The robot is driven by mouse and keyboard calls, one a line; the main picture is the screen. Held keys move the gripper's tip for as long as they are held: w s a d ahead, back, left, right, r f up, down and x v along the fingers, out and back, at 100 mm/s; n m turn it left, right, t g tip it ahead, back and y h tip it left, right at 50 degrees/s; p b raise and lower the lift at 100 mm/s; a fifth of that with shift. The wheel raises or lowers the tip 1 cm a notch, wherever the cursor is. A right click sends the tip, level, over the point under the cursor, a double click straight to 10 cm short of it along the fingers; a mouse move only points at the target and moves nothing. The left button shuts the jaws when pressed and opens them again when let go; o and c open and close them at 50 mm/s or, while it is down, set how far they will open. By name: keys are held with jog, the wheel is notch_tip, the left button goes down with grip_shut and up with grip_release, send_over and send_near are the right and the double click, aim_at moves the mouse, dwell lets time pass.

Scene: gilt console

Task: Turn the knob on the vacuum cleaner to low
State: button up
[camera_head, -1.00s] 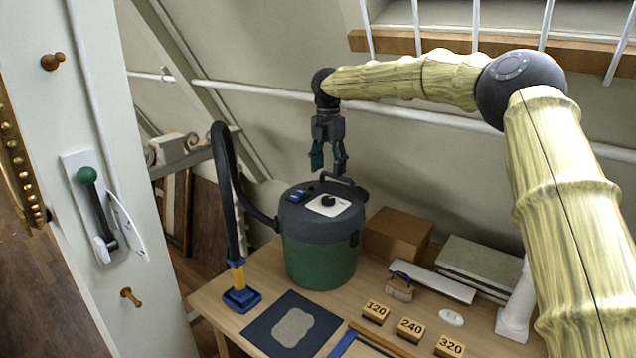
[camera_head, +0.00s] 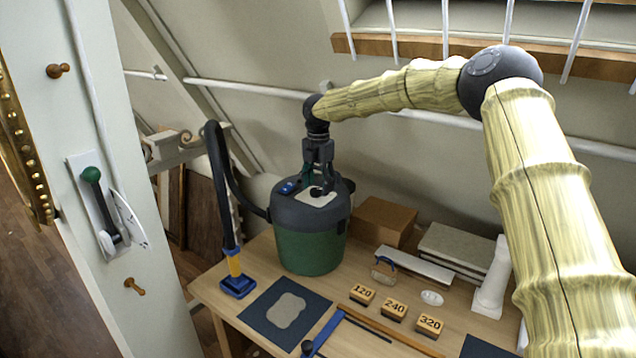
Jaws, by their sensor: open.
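The vacuum cleaner (camera_head: 310,246) is a green tub with a dark grey lid, standing on a wooden table. On its lid are a pale control plate (camera_head: 312,200), a blue switch (camera_head: 289,187) and a carrying handle. The dark knob (camera_head: 316,192) on the plate is mostly covered by my fingers. My gripper (camera_head: 317,186) points down at the lid, open, with its fingertips at the knob. I cannot tell whether they touch it. The knob's setting and the plate's markings are too small to read.
A black hose with a blue floor nozzle (camera_head: 238,287) stands left of the tub. A cardboard box (camera_head: 385,222), a brush (camera_head: 384,269) and blocks marked 120 (camera_head: 362,294), 240 (camera_head: 394,309) and 320 (camera_head: 429,325) lie to the right. A dark sheet (camera_head: 270,310) lies in front.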

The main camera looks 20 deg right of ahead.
aim_at(315, 188)
jog(key=shift+g, duration=0.3)
jog(key=w+f, duration=0.4)
jog(key=shift+w+f, duration=0.1)
jog(key=shift+w, duration=0.3)
jog(key=shift+s+d+r, duration=0.2)
jog(key=shift+s+r, duration=0.35)
jog(key=shift+s, duration=0.15)
jog(key=c, duration=0.8)
jog(key=shift+s+r, duration=0.15)
jog(key=shift+s, duration=0.1)
jog(key=shift+c, duration=1.1)
jog(key=shift+a+r, duration=0.15)
jog(key=shift+w+d+f, duration=0.15)
jog(key=shift+d+f, duration=0.05)
jog(key=shift+d, duration=0.05)
